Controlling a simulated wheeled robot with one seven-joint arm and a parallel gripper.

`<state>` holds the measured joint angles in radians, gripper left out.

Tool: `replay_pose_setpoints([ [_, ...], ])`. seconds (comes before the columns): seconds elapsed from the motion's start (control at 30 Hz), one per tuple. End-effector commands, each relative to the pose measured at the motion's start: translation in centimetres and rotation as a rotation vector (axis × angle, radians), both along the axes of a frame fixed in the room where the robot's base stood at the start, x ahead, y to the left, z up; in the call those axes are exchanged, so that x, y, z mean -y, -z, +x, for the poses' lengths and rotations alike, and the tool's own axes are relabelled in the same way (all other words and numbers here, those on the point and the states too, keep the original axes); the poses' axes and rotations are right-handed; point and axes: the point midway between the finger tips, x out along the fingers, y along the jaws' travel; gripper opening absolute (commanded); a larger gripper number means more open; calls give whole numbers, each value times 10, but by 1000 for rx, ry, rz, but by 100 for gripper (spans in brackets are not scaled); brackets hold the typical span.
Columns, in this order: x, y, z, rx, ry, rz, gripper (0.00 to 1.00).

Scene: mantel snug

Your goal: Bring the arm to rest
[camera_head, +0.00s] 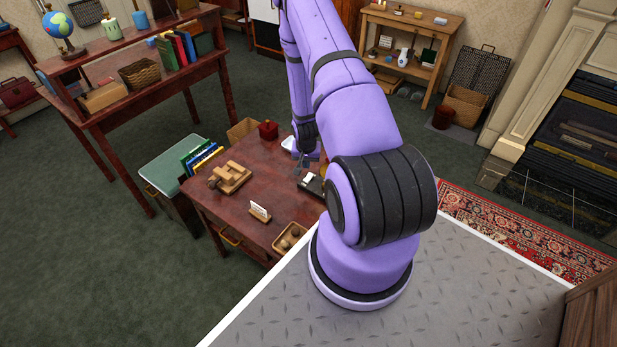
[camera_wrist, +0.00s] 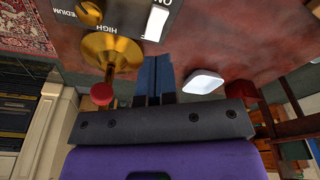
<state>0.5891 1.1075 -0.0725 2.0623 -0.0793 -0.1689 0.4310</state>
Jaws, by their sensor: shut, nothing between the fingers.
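My gripper (camera_head: 307,165) hangs over the right part of the dark red wooden table (camera_head: 225,212), its lower end partly hidden by my purple arm. In the wrist view, the two dark blue fingers (camera_wrist: 155,75) are together with nothing between them. Beside them is a brass piece with a red knob (camera_wrist: 108,52), next to a black box marked HIGH and MEDIUM (camera_wrist: 118,14). A white dish (camera_wrist: 203,82) lies on the other side of the fingers. I cannot tell whether the fingers touch anything.
The table also holds a wooden block-like object (camera_head: 230,178), a card in a stand (camera_head: 260,211), a small basket (camera_head: 290,237) and a red box (camera_head: 268,130). A desk with books (camera_head: 130,60) stands at the left. Green carpet (camera_head: 100,270) is open at the lower left.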

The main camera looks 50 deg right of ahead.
Motion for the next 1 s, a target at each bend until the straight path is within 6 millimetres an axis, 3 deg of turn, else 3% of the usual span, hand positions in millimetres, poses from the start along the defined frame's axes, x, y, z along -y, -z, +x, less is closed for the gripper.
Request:
replay_pose_setpoints([
  [0.67,0,-4,1,1,-2,0,0],
  [0.77,-1,-16,8,6,-14,-4,0],
  [0.87,-4,-41,21,16,-36,-11,0],
  [1.0,-15,-94,43,33,-91,-23,0],
])
